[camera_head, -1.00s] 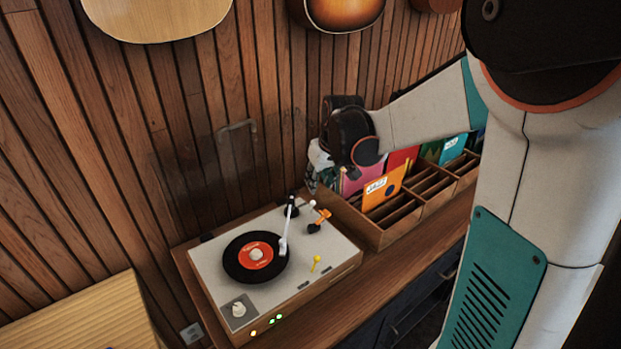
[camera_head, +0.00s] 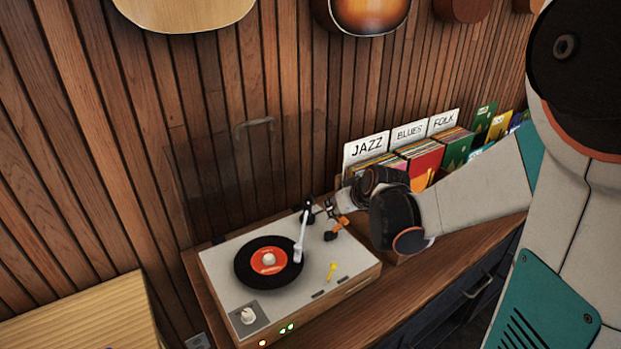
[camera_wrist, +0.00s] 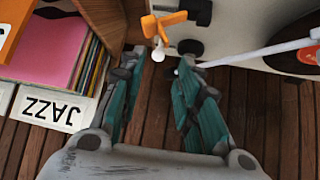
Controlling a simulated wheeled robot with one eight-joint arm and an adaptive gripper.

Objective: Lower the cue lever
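The record player (camera_head: 225,268) has a white top, a black record with a red label (camera_head: 268,262) and a white tonearm (camera_head: 300,240), whose head end is over the record's edge. Beside the tonearm base is an orange lever (camera_head: 343,221); a small yellow lever (camera_head: 332,268) stands nearer the front. I cannot tell for sure which is the cue lever. My gripper (camera_wrist: 157,75) is open and empty, its teal fingers apart. In the wrist view the orange lever (camera_wrist: 166,20) and a white knob (camera_wrist: 157,54) are just ahead of the fingertips; contact is unclear.
Record bins with JAZZ (camera_head: 367,148), BLUES and FOLK cards stand right of the player, close to my gripper; the JAZZ card (camera_wrist: 47,107) shows in the wrist view. A clear raised lid (camera_head: 250,165) and the slatted wall are behind.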

